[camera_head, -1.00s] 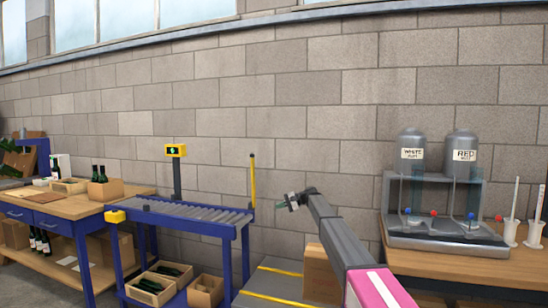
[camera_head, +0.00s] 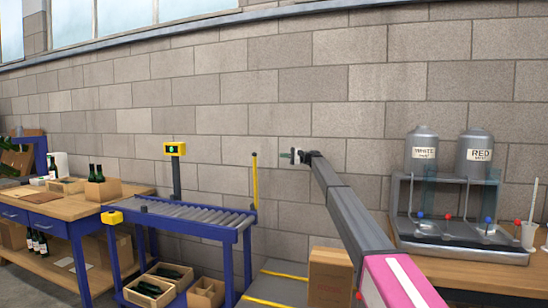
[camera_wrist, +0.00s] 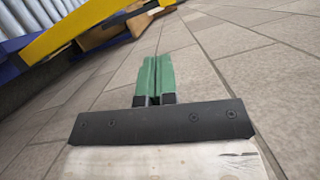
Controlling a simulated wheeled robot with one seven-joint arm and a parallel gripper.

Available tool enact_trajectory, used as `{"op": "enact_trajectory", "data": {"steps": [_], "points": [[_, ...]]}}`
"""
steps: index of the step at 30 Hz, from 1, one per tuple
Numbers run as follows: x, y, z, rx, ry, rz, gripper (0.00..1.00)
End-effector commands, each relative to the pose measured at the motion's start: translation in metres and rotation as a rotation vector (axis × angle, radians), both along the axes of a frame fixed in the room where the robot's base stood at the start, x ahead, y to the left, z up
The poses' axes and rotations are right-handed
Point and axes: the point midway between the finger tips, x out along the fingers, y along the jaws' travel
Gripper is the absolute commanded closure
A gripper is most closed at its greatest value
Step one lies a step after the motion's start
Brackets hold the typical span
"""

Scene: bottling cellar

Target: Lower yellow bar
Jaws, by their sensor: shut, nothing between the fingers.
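The yellow bar (camera_head: 254,181) stands upright at the right end of the roller conveyor (camera_head: 193,213), in front of the block wall. In the wrist view a yellow bar (camera_wrist: 85,28) crosses the upper left, beside the conveyor's grey rollers (camera_wrist: 25,22). My gripper (camera_head: 284,155) is in front of the wall, to the right of the bar's top in the head view, and apart from it. In the wrist view its green fingers (camera_wrist: 154,80) are together with nothing between them.
A yellow display post (camera_head: 176,150) stands behind the conveyor. Crates with bottles (camera_head: 150,290) sit on its lower shelf. A table with bottles and boxes (camera_head: 70,205) is at left. At right, a bench holds two tanks labelled white and red (camera_head: 475,155). A cardboard box (camera_head: 329,277) is below my arm.

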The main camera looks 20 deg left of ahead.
Motion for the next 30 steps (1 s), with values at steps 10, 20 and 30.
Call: {"op": "enact_trajectory", "data": {"steps": [10, 20, 30], "points": [[-0.015, 0.06, 0.003, -0.001, 0.0, 0.002, 1.0], [-0.043, 0.1, 0.008, -0.001, 0.0, -0.001, 1.0], [-0.056, 0.108, 0.011, -0.001, 0.0, -0.001, 1.0]]}}
